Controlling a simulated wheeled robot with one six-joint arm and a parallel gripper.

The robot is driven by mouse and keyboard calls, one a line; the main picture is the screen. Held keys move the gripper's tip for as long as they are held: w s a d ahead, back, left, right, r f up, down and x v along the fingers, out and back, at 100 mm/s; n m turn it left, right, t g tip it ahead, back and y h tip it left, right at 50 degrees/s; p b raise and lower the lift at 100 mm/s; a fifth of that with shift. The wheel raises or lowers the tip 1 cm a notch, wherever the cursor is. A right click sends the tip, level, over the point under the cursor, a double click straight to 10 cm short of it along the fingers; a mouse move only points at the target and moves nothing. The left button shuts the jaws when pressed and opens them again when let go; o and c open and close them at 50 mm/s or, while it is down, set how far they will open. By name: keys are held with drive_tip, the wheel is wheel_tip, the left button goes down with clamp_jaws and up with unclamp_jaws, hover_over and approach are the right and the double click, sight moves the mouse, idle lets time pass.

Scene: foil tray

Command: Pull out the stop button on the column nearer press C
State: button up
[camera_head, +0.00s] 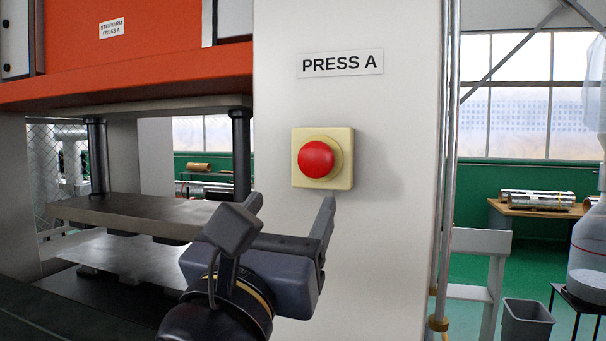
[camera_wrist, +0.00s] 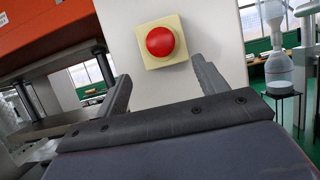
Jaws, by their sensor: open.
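A red stop button (camera_head: 317,159) sits on a square yellow plate (camera_head: 344,183) on a pale column (camera_head: 390,230). A sign above it reads PRESS A (camera_head: 340,63); no press C label shows. The button also shows in the wrist view (camera_wrist: 160,41), above and between my fingers. My gripper (camera_head: 292,203) is open and empty, below the button and apart from it in the picture. In the wrist view my gripper (camera_wrist: 160,75) has one finger on each side, with the column behind. The exact distance from fingertips to button cannot be told.
An orange press (camera_head: 130,70) with a flat dark platen (camera_head: 140,213) stands to the left. Vertical pipes (camera_head: 446,180) run along the column's right edge. Beyond are a grey bin (camera_head: 527,322), a table with foil rolls (camera_head: 540,200) and green floor.

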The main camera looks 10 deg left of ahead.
sight(314, 163)
drive_tip(key=p+x, duration=0.3)
drive_tip(key=x, duration=0.7)
drive_tip(key=shift+w+d+r, duration=0.1)
drive_tip(key=shift+w+r, duration=0.15)
drive_tip(key=c, duration=1.3)
drive_tip(key=shift+s, duration=0.55)
drive_tip(key=shift+c, duration=0.3)
drive_tip(key=shift+f, duration=0.1)
drive_tip(key=o, duration=1.4)
drive_tip(key=shift+s, duration=0.15)
drive_tip(key=shift+c, duration=0.2)
